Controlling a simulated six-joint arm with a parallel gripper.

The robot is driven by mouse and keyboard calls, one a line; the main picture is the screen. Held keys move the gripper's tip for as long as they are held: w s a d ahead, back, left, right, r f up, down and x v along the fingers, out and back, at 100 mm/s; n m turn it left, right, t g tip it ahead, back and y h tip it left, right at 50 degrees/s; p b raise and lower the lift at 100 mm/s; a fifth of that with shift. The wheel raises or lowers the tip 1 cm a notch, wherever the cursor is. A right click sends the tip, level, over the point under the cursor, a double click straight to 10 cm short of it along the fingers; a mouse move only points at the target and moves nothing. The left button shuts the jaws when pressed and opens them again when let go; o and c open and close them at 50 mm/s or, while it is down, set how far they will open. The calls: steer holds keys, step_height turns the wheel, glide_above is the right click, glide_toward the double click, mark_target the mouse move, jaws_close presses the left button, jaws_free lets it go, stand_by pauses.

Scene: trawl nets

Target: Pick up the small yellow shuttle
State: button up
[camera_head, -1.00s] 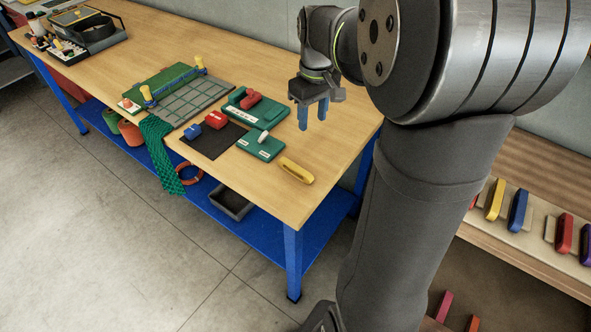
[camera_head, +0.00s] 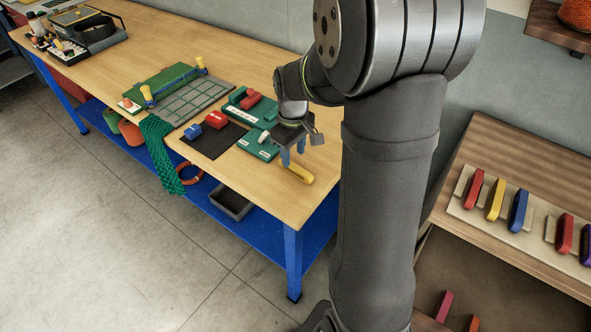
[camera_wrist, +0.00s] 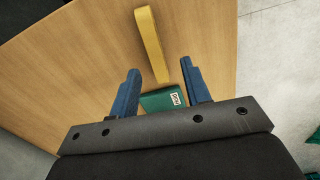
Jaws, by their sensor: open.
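The small yellow shuttle (camera_head: 298,173) lies on the wooden bench top near its right front corner. In the wrist view the shuttle (camera_wrist: 150,42) is a long yellow bar beyond the fingertips, roughly in line with the gap between them. My gripper (camera_head: 292,156) is above the bench, close to the shuttle and partly overlapping it in the head view. In the wrist view its two blue fingers (camera_wrist: 160,76) are apart with nothing held between them. The shuttle is not touched as far as I can see.
A green block with a white label (camera_wrist: 165,101) is close by the fingers; it is the green base (camera_head: 257,146) left of the shuttle. A dark mat (camera_head: 213,142) holds red and blue pieces. More shuttles stand on a rack (camera_head: 508,208) at the right.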

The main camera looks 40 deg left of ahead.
mark_target(294, 166)
steer(key=shift+w+a+f, duration=0.1)
steer(key=shift+w+f, duration=0.1)
steer(key=shift+f, duration=1.15)
steer(key=shift+w+a+f, duration=0.1)
steer(key=shift+w+f, duration=0.1)
steer(key=shift+f, duration=1.15)
steer(key=shift+c, duration=0.2)
jaws_close()
